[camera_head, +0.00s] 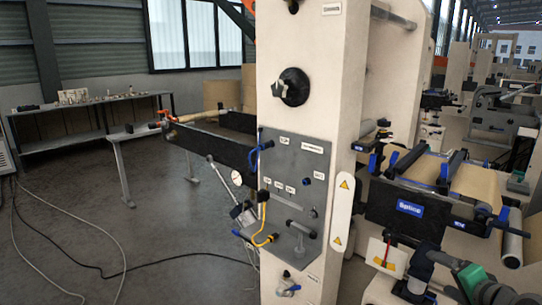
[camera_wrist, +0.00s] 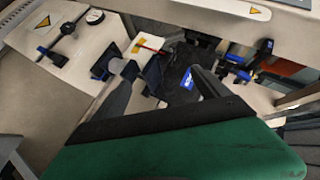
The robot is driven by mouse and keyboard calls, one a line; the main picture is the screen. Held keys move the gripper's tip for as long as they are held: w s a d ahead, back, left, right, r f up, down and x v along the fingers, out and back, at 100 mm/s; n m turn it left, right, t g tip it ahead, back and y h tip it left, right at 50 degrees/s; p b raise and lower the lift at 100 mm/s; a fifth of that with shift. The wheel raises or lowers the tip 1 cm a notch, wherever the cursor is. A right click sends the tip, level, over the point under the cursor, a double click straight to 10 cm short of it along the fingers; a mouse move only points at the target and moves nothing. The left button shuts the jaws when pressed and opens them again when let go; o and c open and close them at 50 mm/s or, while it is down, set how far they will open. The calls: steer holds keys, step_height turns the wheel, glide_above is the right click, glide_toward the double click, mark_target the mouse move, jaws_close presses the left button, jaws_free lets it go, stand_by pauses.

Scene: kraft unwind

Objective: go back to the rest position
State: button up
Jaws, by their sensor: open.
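My gripper (camera_wrist: 165,76) is open, with its two fingers spread apart in the wrist view and nothing seen between them. In the head view, part of my arm with a green section (camera_head: 472,283) shows at the lower right, in front of the machine. A white card with yellow and red marks (camera_head: 384,257) is just left of it. The card also shows beyond the fingers in the wrist view (camera_wrist: 147,46). I cannot tell the exact gap between the fingers and the machine parts behind them.
A tall cream column (camera_head: 310,80) with a grey control panel (camera_head: 295,178) stands in the middle. The splice unit (camera_head: 410,209) with a brown paper web (camera_head: 475,185) is at the right. Cables (camera_head: 115,268) lie on the floor at left, before a dark bench (camera_head: 65,136).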

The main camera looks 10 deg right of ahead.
steer(key=s+a+f+n+g, duration=0.1)
steer(key=s+a+f+g, duration=0.1)
steer(key=s+f+g, duration=0.65)
steer(key=s+a+f+n+g+y, duration=0.2)
steer(key=s+a+f, duration=0.4)
steer(key=s+a, duration=0.15)
steer(key=w+a+r+n+p, duration=0.1)
steer(key=w+a+r+n, duration=0.1)
steer(key=a, duration=0.7)
steer(key=w+a+r+n+p, duration=0.2)
steer(key=a+r+n, duration=0.3)
steer(key=a, duration=0.4)
steer(key=w+a+r+n+p, duration=0.2)
steer(key=w+a+r+n, duration=0.2)
steer(key=a, duration=0.5)
steer(key=shift+w+r+t+h, duration=0.25)
steer(key=shift+r+t, duration=0.2)
steer(key=shift+r, duration=0.4)
steer(key=shift+c, duration=0.2)
